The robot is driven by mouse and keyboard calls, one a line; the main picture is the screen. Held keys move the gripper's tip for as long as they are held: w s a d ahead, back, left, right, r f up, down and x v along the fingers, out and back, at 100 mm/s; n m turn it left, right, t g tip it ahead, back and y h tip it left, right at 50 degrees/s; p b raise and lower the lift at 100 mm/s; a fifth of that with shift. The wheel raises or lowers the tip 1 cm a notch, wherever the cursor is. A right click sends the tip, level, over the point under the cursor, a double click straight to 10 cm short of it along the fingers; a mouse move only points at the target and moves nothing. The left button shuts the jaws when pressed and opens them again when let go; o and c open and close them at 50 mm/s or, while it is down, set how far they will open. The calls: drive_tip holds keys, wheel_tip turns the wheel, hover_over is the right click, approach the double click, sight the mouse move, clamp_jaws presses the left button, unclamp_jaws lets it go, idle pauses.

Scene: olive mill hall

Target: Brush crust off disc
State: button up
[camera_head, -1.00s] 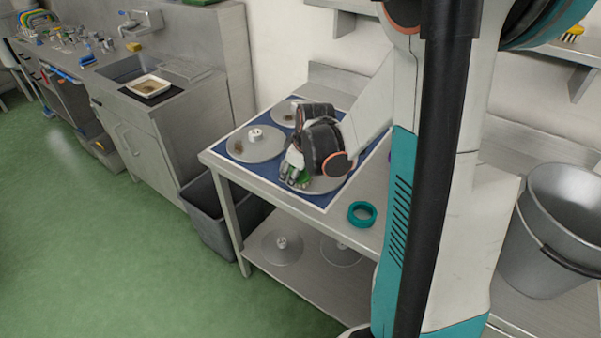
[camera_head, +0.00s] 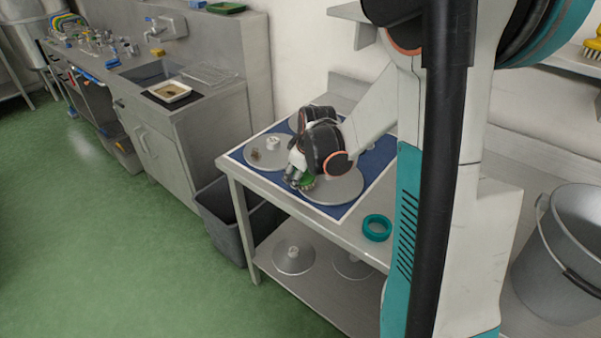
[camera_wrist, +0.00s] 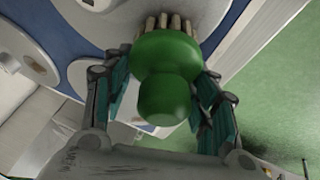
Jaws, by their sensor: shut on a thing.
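My gripper (camera_head: 297,178) is shut on a green brush (camera_head: 307,183). In the wrist view, the brush's round green handle (camera_wrist: 165,95) sits between the fingers, with pale bristles (camera_wrist: 165,24) at its far end. The brush is at the left edge of the front grey disc (camera_head: 343,190); I cannot tell whether the bristles touch it. No crust shows on that disc's visible part. A second disc (camera_head: 272,156) to the left has a pale hub and a brown crust patch (camera_head: 255,155). A third disc behind is mostly hidden by my arm.
The discs lie on a blue mat (camera_head: 335,211) on a steel table. A teal ring (camera_head: 377,228) is near the table's front edge. More discs (camera_head: 293,258) lie on the lower shelf. A grey bin (camera_head: 228,222) stands at left, a bucket (camera_head: 560,265) at right.

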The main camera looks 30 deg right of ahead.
drive_tip(key=shift+s+a+r+p, duration=0.1)
drive_tip(key=shift+a+r+p, duration=0.15)
drive_tip(key=shift+r+p, duration=0.6)
drive_tip(key=shift+s+a+r+p, duration=0.1)
drive_tip(key=shift+a+r+p, duration=0.1)
drive_tip(key=shift+r+p, duration=0.65)
drive_tip(key=shift+a+r+p, duration=0.25)
drive_tip(key=shift+r+p, duration=0.2)
drive_tip(key=shift+r, duration=0.75)
drive_tip(key=shift+s+a+r+p, duration=0.1)
drive_tip(key=shift+a+r+p, duration=0.1)
drive_tip(key=shift+r+p, duration=0.5)
drive_tip(key=shift+a+r+p, duration=0.15)
drive_tip(key=shift+r+p, duration=0.3)
drive_tip(key=shift+r, duration=0.4)
